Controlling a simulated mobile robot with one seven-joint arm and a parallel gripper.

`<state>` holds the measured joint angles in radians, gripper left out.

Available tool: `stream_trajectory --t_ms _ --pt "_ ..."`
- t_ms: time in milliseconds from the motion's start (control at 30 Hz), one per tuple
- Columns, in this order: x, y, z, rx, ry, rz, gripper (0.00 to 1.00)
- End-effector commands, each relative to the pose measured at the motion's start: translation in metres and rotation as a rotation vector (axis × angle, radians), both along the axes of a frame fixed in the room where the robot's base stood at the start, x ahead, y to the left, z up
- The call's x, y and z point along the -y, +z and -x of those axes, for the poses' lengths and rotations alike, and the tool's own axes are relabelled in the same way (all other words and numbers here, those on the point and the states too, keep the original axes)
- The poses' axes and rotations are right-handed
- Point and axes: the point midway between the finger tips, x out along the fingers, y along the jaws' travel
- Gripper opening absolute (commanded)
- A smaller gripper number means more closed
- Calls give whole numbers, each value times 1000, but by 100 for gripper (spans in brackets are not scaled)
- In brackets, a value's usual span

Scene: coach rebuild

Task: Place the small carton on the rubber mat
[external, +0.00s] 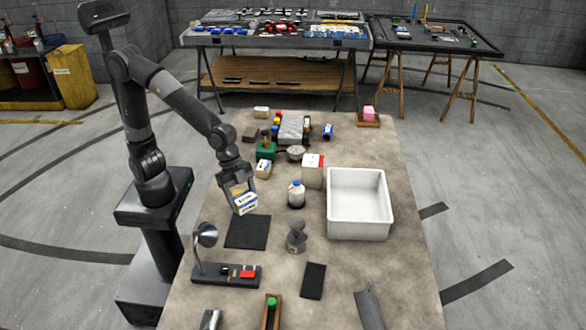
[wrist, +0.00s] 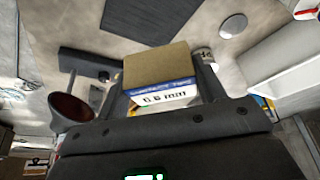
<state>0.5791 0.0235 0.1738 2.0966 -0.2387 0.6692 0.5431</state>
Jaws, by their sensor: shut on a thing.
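The small carton (external: 245,204) is a white box with blue print, held tilted in my gripper (external: 238,190). In the wrist view the carton (wrist: 158,85) sits between the two fingers, with a plain brown face and a printed white face. The rubber mat (external: 247,233) is a flat dark square on the table, just below the carton in the external view. The carton appears to be above the table, apart from the mat, which looks bare. A dark flat rectangle (wrist: 141,14) shows at the top of the wrist view; I cannot tell whether it is this mat.
A lamp-like stand (external: 206,237) on a dark base is just in front of the mat. A white bottle (external: 296,195), a metal part (external: 296,238) and a white tub (external: 360,235) stand to the right. A smaller dark pad (external: 313,281) lies nearer the front.

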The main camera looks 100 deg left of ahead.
Motion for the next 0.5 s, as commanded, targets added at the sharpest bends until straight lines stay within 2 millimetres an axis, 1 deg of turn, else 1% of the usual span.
stream_trajectory --t_ms 167,300,400,500 --pt "0 -27 0 -4 1 -2 39" --pt "0 -54 0 -4 1 -2 39" --pt "0 -67 0 -2 3 0 39" --pt "0 -75 0 -1 2 0 39"
